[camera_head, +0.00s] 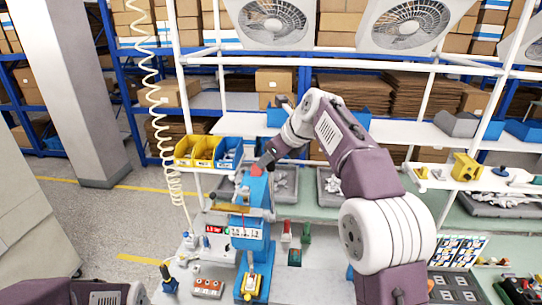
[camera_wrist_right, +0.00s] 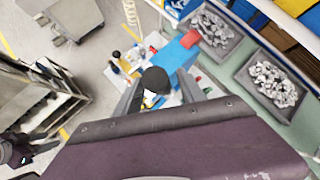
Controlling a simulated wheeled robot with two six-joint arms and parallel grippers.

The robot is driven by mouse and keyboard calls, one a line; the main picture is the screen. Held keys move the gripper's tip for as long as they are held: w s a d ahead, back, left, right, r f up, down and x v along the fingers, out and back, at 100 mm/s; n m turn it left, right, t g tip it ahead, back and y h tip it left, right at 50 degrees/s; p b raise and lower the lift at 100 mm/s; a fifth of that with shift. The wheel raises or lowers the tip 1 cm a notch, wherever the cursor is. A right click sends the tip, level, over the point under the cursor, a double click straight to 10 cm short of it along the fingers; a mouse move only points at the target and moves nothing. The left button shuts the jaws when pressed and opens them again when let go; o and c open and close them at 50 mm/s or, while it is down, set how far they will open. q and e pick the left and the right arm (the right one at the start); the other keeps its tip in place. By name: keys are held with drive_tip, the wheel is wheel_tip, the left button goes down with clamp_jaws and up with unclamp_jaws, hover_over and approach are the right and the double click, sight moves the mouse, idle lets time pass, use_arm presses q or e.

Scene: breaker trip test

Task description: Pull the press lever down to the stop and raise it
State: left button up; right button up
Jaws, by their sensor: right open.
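The blue press (camera_head: 257,190) stands upright on the bench, with a red part on top. My right arm reaches in from the right, and its gripper (camera_head: 266,160) is at the top of the press. In the right wrist view the open fingers of my right gripper (camera_wrist_right: 158,92) stand either side of a dark round knob (camera_wrist_right: 155,78), which looks like the lever's end. I cannot tell whether they touch it. The rest of the lever is mostly hidden. A dark end part, probably my left gripper (camera_wrist_right: 15,150), shows at the left edge; its jaws are unclear.
Yellow and blue bins (camera_head: 203,152) stand behind the press. Grey trays of metal parts (camera_wrist_right: 270,82) lie on the green bench to the right. A coiled white cord (camera_head: 152,90) hangs at the left. Small parts and a tool (camera_head: 168,280) lie around the press base.

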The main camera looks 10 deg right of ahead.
drive_tip(key=v, duration=0.9)
